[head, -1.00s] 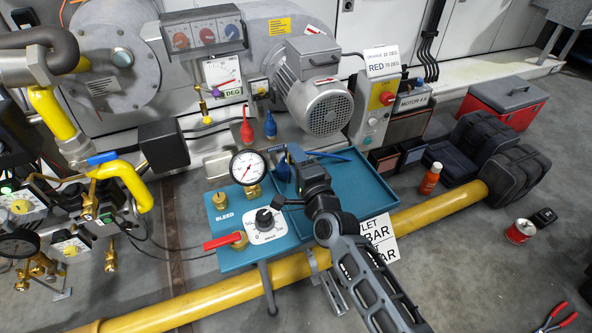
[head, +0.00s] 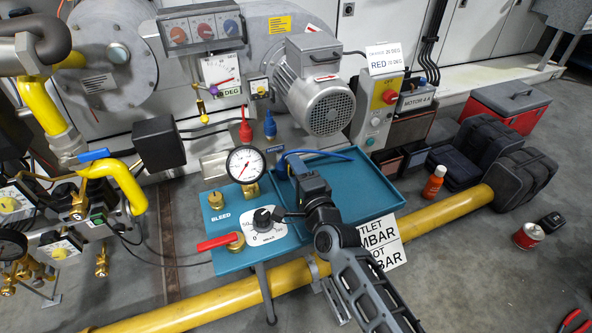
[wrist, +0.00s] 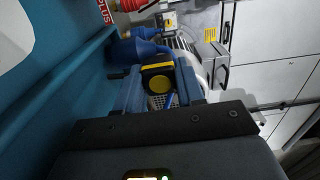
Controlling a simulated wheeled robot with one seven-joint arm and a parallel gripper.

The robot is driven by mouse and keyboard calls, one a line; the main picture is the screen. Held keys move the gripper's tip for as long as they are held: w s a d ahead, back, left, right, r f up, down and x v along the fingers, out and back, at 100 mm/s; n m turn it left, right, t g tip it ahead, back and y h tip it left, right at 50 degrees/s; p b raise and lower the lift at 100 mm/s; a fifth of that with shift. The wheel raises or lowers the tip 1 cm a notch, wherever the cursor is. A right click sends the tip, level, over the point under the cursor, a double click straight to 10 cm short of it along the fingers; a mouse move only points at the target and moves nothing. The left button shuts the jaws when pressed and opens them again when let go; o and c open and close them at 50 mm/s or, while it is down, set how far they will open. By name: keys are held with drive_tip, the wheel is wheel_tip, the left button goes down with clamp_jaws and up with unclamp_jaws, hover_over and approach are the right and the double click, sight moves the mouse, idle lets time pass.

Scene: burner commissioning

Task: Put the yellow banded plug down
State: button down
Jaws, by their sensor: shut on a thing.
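My gripper (head: 297,166) is over the left part of the teal tray (head: 368,183) in the head view, and its dark wrist covers part of the tray. In the wrist view my gripper (wrist: 160,98) has its two blue fingers shut on the yellow banded plug (wrist: 158,77), a black piece with a yellow face and edge. The head view does not show the plug clearly. I cannot tell whether the plug touches the tray.
The pressure gauge (head: 245,165) and the black knob (head: 264,217) stand close left of my gripper. A red plug (head: 246,131) and a blue plug (head: 270,124) are behind. A blue cable (head: 325,153) crosses the tray's back edge. The tray's right part is clear.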

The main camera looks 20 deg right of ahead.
drive_tip(key=shift+f, duration=0.2)
drive_tip(key=c, duration=0.7)
unclamp_jaws()
drive_tip(key=shift+r, duration=0.15)
drive_tip(key=shift+r+p, duration=0.25)
drive_tip(key=shift+p, duration=0.1)
drive_tip(key=s+p, duration=0.1)
drive_tip(key=s, duration=0.3)
drive_tip(key=s+p, duration=0.1)
drive_tip(key=s, duration=0.6)
drive_tip(key=shift+s+r+p, duration=0.25)
drive_tip(key=shift+s+p, duration=0.15)
drive_tip(key=shift+s, duration=0.1)
